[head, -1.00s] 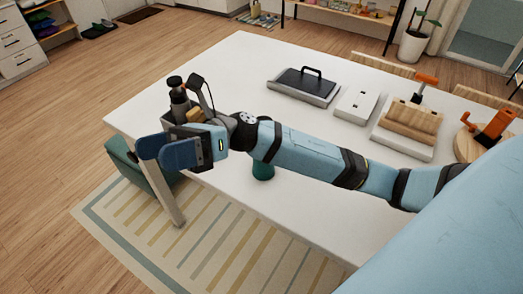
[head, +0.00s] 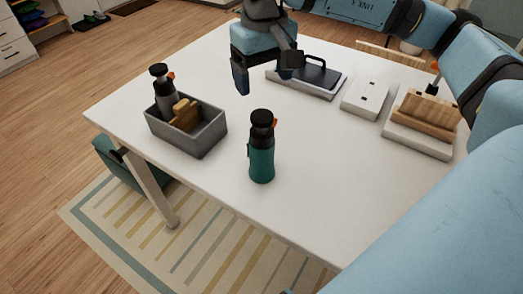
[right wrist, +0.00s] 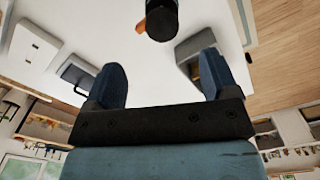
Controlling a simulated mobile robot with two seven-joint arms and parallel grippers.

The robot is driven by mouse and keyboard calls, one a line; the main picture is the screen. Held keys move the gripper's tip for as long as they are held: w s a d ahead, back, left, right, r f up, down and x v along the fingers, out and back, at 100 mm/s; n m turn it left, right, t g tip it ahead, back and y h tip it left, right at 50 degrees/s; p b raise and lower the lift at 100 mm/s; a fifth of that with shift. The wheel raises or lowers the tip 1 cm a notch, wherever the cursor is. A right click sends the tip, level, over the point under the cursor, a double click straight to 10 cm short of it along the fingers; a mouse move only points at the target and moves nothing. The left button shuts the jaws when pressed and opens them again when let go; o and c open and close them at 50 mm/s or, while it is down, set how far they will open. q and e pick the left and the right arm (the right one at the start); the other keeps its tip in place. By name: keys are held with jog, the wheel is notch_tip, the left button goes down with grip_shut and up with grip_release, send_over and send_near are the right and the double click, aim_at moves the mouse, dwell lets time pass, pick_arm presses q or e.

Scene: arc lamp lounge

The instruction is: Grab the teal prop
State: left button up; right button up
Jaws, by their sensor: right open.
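The teal prop is a teal bottle (head: 261,163) with a black cap and a small orange tab. It stands upright near the front edge of the white table. In the right wrist view its black cap (right wrist: 161,20) shows at the top edge, beyond the fingertips. My right gripper (head: 266,76) is open and empty above the table, behind the bottle and apart from it. Its two blue fingers (right wrist: 160,78) are spread wide in the right wrist view. My left gripper is not in view.
A grey bin (head: 205,136) left of the bottle holds a dark bottle and a wooden item. A tray with a black-handled lid (head: 312,75), a white box (head: 366,98) and a wooden block on a white base (head: 425,120) stand behind right. The table between is clear.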

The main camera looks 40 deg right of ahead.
aim_at(262, 115)
notch_tip(262, 115, down, 6)
jog(key=shift+w+f+p, duration=0.15)
jog(key=shift+f+p, duration=0.35)
jog(key=shift+f, duration=2.35)
grip_shut()
